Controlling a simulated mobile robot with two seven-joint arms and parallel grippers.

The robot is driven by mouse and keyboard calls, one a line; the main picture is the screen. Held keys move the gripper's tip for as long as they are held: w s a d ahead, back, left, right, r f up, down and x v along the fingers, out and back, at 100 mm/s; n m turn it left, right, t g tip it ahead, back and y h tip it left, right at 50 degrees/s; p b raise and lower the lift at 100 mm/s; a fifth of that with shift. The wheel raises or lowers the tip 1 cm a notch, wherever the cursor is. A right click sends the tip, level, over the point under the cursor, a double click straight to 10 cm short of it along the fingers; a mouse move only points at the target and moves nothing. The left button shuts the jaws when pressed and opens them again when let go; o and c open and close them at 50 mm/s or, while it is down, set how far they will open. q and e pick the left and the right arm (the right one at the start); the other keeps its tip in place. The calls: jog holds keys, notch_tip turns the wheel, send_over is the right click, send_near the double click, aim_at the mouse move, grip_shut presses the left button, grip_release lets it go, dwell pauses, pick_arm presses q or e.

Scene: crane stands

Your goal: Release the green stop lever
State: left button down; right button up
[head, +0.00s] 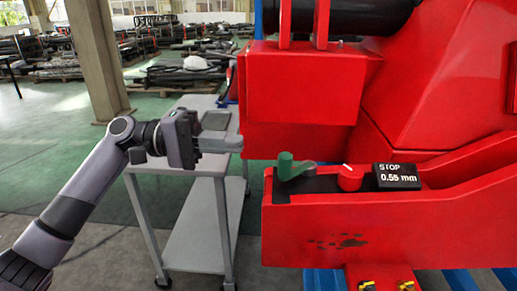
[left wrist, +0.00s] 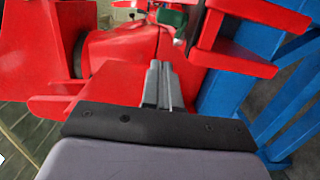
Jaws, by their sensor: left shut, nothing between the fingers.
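The green stop lever (head: 285,166) stands on the black strip of the red crane ledge, with a grey arm reaching right from its foot. In the left wrist view a green part (left wrist: 172,16), seemingly the lever, shows near the top edge, beyond the fingers. My left gripper (head: 240,143) is shut and empty. In the head view its fingertips lie left of the lever and a little higher, apart from it. The left wrist view shows the two fingers (left wrist: 159,66) side by side. My right gripper is not in view.
Right of the lever are a red knob (head: 350,178) and a black display (head: 397,177) reading STOP 0.55 mm. A red block (head: 300,90) overhangs above the lever. A grey cart (head: 205,240) stands below my left gripper. Blue bars (left wrist: 235,85) show at right in the wrist view.

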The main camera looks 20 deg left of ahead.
pick_arm(q)
jog(key=s+d+p, duration=0.1)
jog(key=d, duration=0.5)
jog(key=shift+s+d, duration=0.25)
jog(key=shift+s, duration=0.1)
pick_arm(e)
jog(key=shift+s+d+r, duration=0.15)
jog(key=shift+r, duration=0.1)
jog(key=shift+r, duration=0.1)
pick_arm(q)
jog(key=shift+s+d+n+t+p, duration=0.1)
jog(key=shift+s+n+t+p, duration=0.15)
jog(key=shift+n+t+p, duration=0.25)
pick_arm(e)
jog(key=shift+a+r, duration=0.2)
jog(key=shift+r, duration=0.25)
pick_arm(q)
jog(key=shift+t+p, duration=0.3)
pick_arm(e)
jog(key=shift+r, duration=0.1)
